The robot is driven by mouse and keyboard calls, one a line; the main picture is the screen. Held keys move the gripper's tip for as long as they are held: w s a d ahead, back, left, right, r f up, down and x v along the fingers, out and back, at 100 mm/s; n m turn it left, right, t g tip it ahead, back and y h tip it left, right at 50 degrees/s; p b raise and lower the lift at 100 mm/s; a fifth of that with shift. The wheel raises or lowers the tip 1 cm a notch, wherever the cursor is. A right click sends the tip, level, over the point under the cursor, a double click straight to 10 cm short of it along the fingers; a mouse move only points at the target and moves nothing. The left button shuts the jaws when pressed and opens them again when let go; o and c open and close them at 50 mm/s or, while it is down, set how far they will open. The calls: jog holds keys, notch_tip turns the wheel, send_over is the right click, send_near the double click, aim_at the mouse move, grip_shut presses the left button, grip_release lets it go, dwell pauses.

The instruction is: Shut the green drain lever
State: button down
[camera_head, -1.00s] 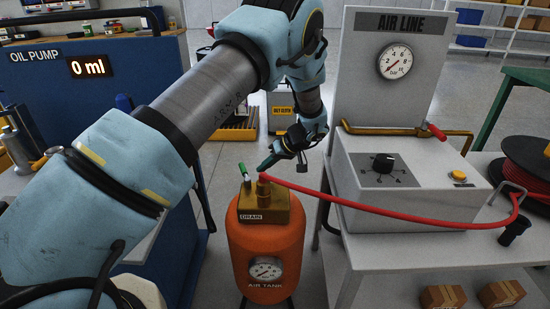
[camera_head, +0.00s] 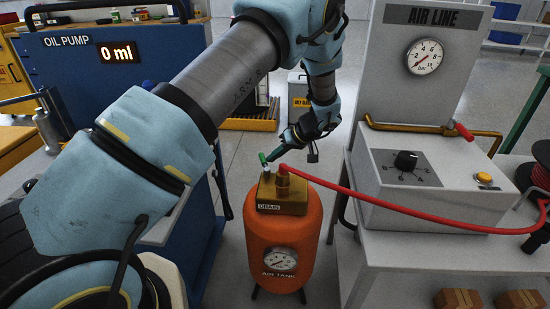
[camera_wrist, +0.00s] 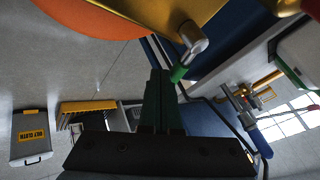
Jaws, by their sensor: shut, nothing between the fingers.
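The green drain lever (camera_head: 262,158) stands nearly upright, tipped slightly left, on the brass block (camera_head: 282,194) marked DRAIN atop the orange air tank (camera_head: 280,240). In the wrist view its green grip (camera_wrist: 179,73) and silver stem (camera_wrist: 192,38) are seen close up. My gripper (camera_head: 272,156) is shut and empty, its fingertips pointing down-left, just right of the lever's green grip in the head view. In the wrist view the fingertips (camera_wrist: 160,72) lie right beside the grip; whether they touch it I cannot tell.
A red hose (camera_head: 380,208) runs from the brass block's fitting toward the air line bench (camera_head: 420,260) at right. The blue oil pump unit (camera_head: 110,85) stands left. A yellow-labelled oily cloth bin (camera_head: 300,96) stands behind. Floor shows between the tank and the bench.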

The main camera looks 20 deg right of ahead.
aim_at(263, 157)
jog(key=shift+w+a+f+n+b, duration=0.1)
jog(key=shift+w+a+n+b, duration=0.05)
jog(key=shift+n+b, duration=0.15)
jog(key=a+n+g+b, duration=0.1)
jog(key=n, duration=0.1)
jog(key=w+n+g+y+b, duration=0.1)
jog(key=n, duration=0.1)
jog(key=a+n+g+y+b, duration=0.1)
jog(key=n+g, duration=0.1)
jog(key=shift+w+a, duration=0.2)
jog(key=shift+a, duration=0.15)
jog(key=shift+s+a+n+g, duration=0.1)
jog(key=shift+a+n+g, duration=0.45)
jog(key=shift+n+g, duration=0.45)
jog(key=shift+s+a+n+g, duration=0.1)
jog(key=shift+a+n+g, duration=0.5)
jog(key=shift+n, duration=0.75)
jog(key=shift+a+n+g, duration=0.5)
jog(key=shift+n+g, duration=0.3)
jog(key=shift+n, duration=0.35)
jog(key=shift+a, duration=0.1)
